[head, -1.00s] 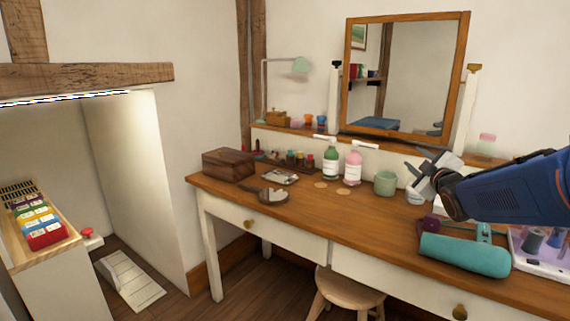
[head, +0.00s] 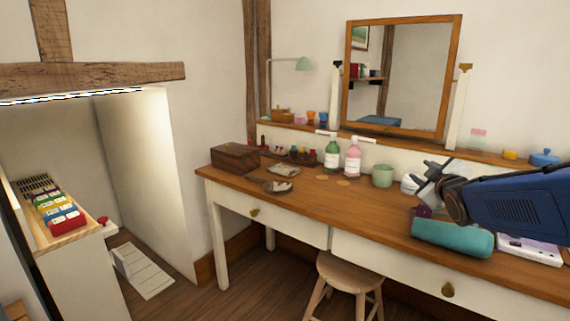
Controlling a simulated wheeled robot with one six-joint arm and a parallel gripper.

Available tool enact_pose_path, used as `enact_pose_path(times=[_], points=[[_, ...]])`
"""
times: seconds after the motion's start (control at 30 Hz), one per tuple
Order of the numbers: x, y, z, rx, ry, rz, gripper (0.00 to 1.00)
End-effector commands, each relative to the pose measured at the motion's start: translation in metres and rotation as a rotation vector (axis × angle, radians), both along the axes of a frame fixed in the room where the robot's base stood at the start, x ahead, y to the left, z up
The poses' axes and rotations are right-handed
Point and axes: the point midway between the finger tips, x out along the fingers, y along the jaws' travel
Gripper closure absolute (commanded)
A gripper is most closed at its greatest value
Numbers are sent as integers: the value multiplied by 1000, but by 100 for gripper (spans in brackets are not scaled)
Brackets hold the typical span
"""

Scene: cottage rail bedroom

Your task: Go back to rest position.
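My gripper (head: 424,177) is at the right of the head view, above the dressing table (head: 300,205). It points left, and its fingers are small and partly turned away. I cannot tell how far apart they are, and I see nothing clearly held. A white jar (head: 409,184) shows just behind and left of the fingers. A teal cylinder-shaped case (head: 450,236) lies on the table below my gripper.
A green cup (head: 382,176), a green pump bottle (head: 331,153) and a pink one (head: 353,158) stand left of my gripper. A mirror (head: 400,80) is behind. A wooden stool (head: 350,272) stands in front. Floor left of the table is clear near a pedal board (head: 140,270).

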Motion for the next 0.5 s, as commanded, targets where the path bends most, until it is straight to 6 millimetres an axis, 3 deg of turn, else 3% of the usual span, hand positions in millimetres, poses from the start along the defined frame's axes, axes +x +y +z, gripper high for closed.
enact_pose_path(times=[0.27, 0.5], points=[[-61, 16, -31, 176, 166, -96, 65], [-161, 46, -87, 421, 415, -229, 65]])
